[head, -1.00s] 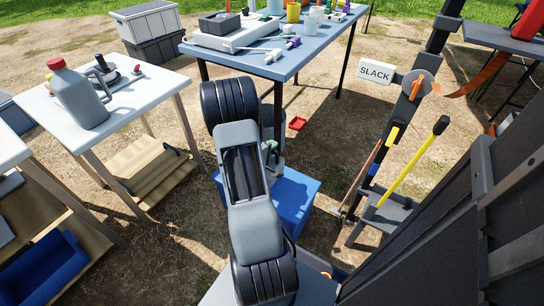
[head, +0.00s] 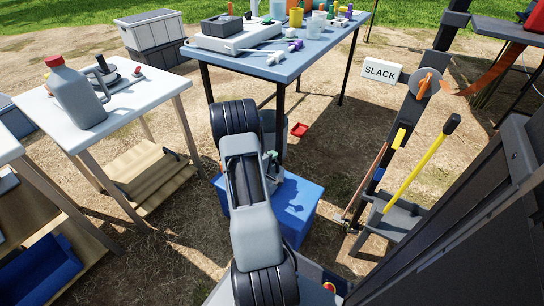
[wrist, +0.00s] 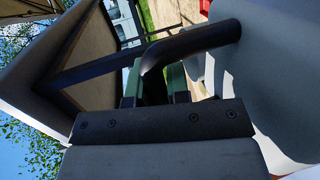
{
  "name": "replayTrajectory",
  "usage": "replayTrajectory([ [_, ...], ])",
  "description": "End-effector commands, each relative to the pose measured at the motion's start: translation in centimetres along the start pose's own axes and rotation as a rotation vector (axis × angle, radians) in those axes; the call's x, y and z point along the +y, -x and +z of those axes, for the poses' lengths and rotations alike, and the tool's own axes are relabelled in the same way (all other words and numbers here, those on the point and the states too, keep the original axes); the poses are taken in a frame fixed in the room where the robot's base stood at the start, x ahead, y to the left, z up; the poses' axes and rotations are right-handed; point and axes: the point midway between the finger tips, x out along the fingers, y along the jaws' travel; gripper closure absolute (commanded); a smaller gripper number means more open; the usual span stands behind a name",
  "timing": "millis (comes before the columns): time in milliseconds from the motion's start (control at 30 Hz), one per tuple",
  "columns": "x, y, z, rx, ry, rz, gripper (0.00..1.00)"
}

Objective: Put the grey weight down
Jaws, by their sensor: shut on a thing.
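The grey weight (wrist: 275,70) fills the right side of the wrist view, with a dark curved handle (wrist: 190,42). My gripper (wrist: 155,85) has green fingers and is shut on that handle. In the head view, my gripper (head: 272,158) is partly hidden behind my own arm. Part of the grey weight (head: 268,128) shows beside the arm, just above and behind the blue box. Its underside is hidden, so I cannot tell whether it touches anything.
A blue box (head: 298,212) stands on the ground near the arm. The blue-topped table (head: 305,50) behind holds cups and instruments. A white table (head: 140,92) with a grey jug (head: 75,92) is at left. A SLACK sign (head: 380,70) and yellow-handled tool (head: 425,162) are at right.

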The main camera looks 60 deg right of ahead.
Motion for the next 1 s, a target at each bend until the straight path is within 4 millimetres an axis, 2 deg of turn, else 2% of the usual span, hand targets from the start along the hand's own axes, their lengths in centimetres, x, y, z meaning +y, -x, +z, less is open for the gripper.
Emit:
replayTrajectory([
  [267,-0.4,-0.2,-0.1,0.001,-0.004,0.007,1.0],
  [300,-0.7,-0.2,0.0,0.0,0.0,0.0,0.82],
  [567,-0.7,-0.2,0.0,0.0,-0.001,0.001,0.58],
  [833,-0.6,0.1,-0.1,0.001,-0.001,0.001,0.58],
  [1000,-0.4,2.1,-0.1,0.004,0.0,0.0,0.58],
])
